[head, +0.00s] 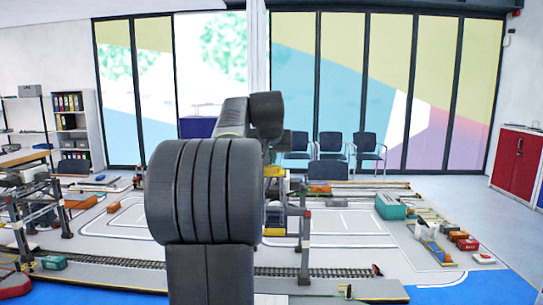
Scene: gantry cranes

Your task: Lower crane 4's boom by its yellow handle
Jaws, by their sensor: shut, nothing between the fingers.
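A gantry crane (305,240) stands on the layout just right of my arm, and my arm hides much of it. Yellow parts (274,171) show on it beside my arm, but I cannot tell if one is the handle. Another grey crane (60,208) stands at the far left. I can read no crane numbers, so I cannot tell which is crane 4. My gripper does not show; my dark arm links fill the middle of the view.
A model rail track (130,262) runs along the layout's near edge. A teal box (390,206) and several small coloured containers (462,240) sit on the right. Chairs (331,146) stand behind the layout. A red cabinet (516,165) is at the far right, with clear floor before it.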

